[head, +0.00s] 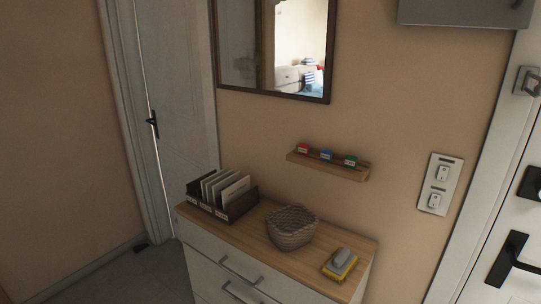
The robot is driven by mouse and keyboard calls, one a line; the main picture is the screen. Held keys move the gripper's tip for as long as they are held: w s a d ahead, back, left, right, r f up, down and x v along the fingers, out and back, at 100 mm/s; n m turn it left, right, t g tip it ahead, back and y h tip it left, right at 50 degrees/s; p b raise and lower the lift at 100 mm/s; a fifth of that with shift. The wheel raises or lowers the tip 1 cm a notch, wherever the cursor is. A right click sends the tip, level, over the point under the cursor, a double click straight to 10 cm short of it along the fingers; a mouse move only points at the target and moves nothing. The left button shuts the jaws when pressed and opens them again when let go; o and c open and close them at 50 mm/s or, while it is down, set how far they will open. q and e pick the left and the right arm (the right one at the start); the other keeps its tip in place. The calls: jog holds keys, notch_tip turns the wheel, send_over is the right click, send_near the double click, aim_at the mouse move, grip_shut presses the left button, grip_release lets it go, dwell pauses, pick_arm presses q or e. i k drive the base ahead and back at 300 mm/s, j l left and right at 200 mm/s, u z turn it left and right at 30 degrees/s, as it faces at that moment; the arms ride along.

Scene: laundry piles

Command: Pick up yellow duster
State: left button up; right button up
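A yellow duster (339,270) lies near the right front corner of a wooden-topped dresser (245,231). A grey object (342,257) sits on top of it and covers part of it. The yellow shows mainly along its front and side edges. Neither of my grippers is in the head view.
A woven basket (291,228) stands left of the duster. A dark wooden holder (222,204) with several upright papers is at the dresser's left end. A small shelf (328,166) with red, blue and green items hangs above. Doors flank the dresser.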

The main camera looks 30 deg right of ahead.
aim_at(343, 262)
jog(key=z, duration=1.55)
jog(key=i+l+u, duration=0.15)
jog(key=l+u, duration=0.3)
jog(key=i+l+u, duration=0.1)
jog(key=l+u, duration=0.2)
jog(key=u, duration=0.2)
